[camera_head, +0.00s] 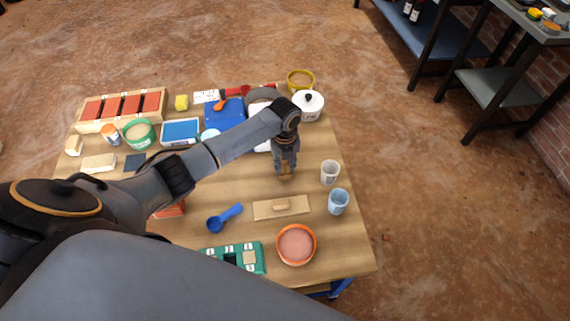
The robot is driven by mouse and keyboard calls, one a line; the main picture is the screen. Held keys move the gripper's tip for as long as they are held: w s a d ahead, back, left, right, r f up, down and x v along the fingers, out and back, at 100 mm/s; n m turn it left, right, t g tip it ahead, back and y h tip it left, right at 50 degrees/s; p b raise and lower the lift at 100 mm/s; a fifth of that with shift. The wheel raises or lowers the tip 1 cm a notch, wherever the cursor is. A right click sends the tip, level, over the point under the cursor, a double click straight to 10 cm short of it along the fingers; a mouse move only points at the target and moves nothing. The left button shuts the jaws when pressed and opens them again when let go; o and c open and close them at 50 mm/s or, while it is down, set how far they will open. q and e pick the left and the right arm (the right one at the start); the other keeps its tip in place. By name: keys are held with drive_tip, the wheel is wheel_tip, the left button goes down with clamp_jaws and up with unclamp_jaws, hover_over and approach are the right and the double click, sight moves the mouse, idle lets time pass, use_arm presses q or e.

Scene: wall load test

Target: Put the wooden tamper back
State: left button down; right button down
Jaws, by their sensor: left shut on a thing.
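My left gripper (286,168) reaches over the right part of the wooden table (330,240) and points down. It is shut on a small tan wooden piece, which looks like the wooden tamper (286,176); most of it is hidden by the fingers. I cannot tell whether its lower end touches the table. A flat wooden board (262,211) with a short wooden grip on top lies just in front of the gripper. My right gripper is not in view.
A white cup (330,172), a blue cup (339,202) and an orange-rimmed bowl (296,245) stand near the right edge. A blue scoop (220,220) and a green tray (247,259) lie at the front. A white lidded pot (309,105) and several containers fill the back.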

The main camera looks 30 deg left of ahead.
sight(285, 163)
use_arm(q)
drive_tip(key=shift+f, duration=0.1)
drive_tip(key=c, duration=1.1)
unclamp_jaws()
drive_tip(key=shift+r, duration=0.45)
wheel_tip(285, 163, up, 11)
drive_tip(key=shift+r+p, duration=0.2)
drive_tip(key=shift+p, duration=0.25)
